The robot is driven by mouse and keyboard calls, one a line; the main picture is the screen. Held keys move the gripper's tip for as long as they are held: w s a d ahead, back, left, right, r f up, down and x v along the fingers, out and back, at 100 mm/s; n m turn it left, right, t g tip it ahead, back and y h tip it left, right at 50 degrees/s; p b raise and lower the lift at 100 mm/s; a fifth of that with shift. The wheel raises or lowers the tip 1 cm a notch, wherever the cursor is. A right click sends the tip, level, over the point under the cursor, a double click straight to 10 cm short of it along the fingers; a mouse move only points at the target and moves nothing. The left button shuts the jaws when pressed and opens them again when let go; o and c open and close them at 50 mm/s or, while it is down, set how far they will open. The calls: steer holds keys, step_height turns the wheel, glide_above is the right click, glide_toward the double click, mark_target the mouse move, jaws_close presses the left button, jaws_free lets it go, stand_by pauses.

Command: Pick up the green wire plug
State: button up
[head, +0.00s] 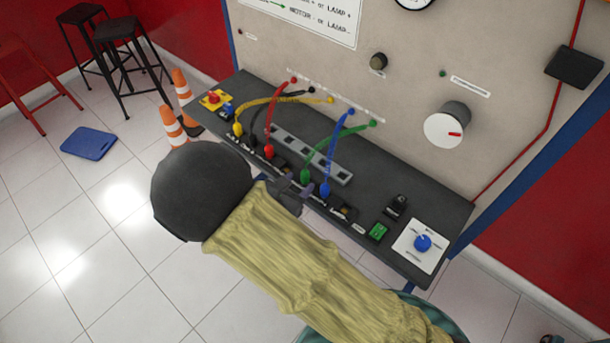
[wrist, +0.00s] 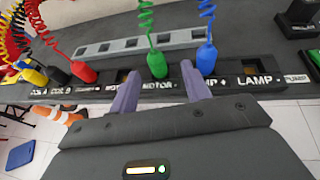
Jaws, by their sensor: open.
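The green wire plug (head: 305,178) stands upright in the terminal strip on the black bench, its coiled green cord running up to the panel. In the wrist view the green plug (wrist: 157,65) stands near the middle, just beyond and between my fingertips. My gripper (head: 298,190) is open and empty at the front of the strip; in the wrist view its two purple fingers (wrist: 158,82) are spread apart. The right finger overlaps the strip between the green plug and the blue plug (wrist: 206,58). I cannot tell whether either finger touches anything.
The blue plug (head: 325,190) stands close at the green plug's right. A red plug (head: 269,151) and a yellow plug (head: 238,129) stand to the left. A grey socket rail (head: 310,155) lies behind. The upright panel (head: 330,50) rises beyond the bench.

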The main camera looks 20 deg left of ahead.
mark_target(302, 177)
steer(key=p+x, duration=0.1)
steer(key=x, duration=0.4)
steer(key=shift+w+a+p, duration=0.1)
steer(key=shift+w+p, duration=0.1)
steer(key=shift+p, duration=0.2)
jaws_close()
